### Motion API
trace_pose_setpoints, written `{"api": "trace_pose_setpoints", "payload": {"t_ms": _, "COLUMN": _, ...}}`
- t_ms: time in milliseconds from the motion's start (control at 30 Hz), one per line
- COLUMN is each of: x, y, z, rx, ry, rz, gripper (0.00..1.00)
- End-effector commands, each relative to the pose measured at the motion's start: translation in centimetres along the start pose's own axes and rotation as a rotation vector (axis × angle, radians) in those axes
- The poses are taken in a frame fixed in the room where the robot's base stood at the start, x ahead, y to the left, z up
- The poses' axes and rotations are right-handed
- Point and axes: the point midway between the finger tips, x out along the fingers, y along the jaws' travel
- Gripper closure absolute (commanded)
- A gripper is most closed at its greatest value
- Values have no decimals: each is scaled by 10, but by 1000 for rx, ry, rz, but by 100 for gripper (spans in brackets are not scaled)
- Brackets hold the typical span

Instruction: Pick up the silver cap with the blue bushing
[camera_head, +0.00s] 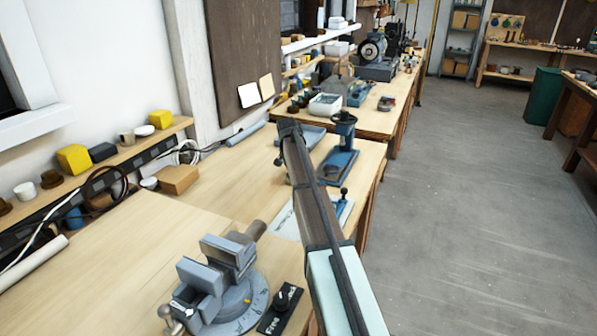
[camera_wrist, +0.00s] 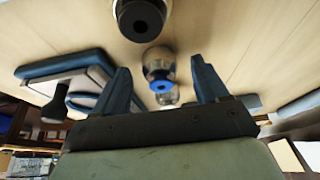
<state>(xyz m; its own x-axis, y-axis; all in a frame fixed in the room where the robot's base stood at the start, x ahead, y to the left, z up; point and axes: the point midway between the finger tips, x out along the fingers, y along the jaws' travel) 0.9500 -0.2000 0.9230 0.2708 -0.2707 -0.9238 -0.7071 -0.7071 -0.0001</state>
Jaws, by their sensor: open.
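In the wrist view, the silver cap with the blue bushing (camera_wrist: 159,62) is near the picture's middle, its blue ring facing the camera. My gripper (camera_wrist: 163,76) is open, with one dark finger on each side of the cap and a visible gap to both. I cannot tell whether the fingertips are level with the cap. Another silvery piece (camera_wrist: 170,97) shows just below the blue ring, partly hidden. A dark round part with a pale rim (camera_wrist: 139,17) is above the cap. In the head view my arm hides the cap, and I cannot make out the fingers.
A grey vise (camera_head: 222,275) stands on the near bench. A blue press (camera_head: 341,155) stands at the far end beside my arm. A shelf (camera_head: 110,160) with yellow boxes runs along the left wall. The bench's middle left is mostly clear.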

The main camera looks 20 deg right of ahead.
Motion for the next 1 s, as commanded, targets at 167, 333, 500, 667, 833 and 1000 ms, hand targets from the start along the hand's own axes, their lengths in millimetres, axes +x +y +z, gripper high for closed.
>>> {"api": "trace_pose_setpoints", "payload": {"t_ms": 167, "x": 11, "y": 0, "z": 0, "rx": 0, "ry": 0, "rz": 0, "gripper": 27}}
{"api": "trace_pose_setpoints", "payload": {"t_ms": 333, "x": 10, "y": 0, "z": 0, "rx": 0, "ry": 0, "rz": 0, "gripper": 29}}
{"api": "trace_pose_setpoints", "payload": {"t_ms": 500, "x": 10, "y": 0, "z": 0, "rx": 0, "ry": 0, "rz": 0, "gripper": 45}}
{"api": "trace_pose_setpoints", "payload": {"t_ms": 667, "x": 10, "y": 0, "z": 0, "rx": 0, "ry": 0, "rz": 0, "gripper": 60}}
{"api": "trace_pose_setpoints", "payload": {"t_ms": 833, "x": 10, "y": 0, "z": 0, "rx": 0, "ry": 0, "rz": 0, "gripper": 76}}
{"api": "trace_pose_setpoints", "payload": {"t_ms": 1000, "x": 10, "y": 0, "z": 0, "rx": 0, "ry": 0, "rz": 0, "gripper": 91}}
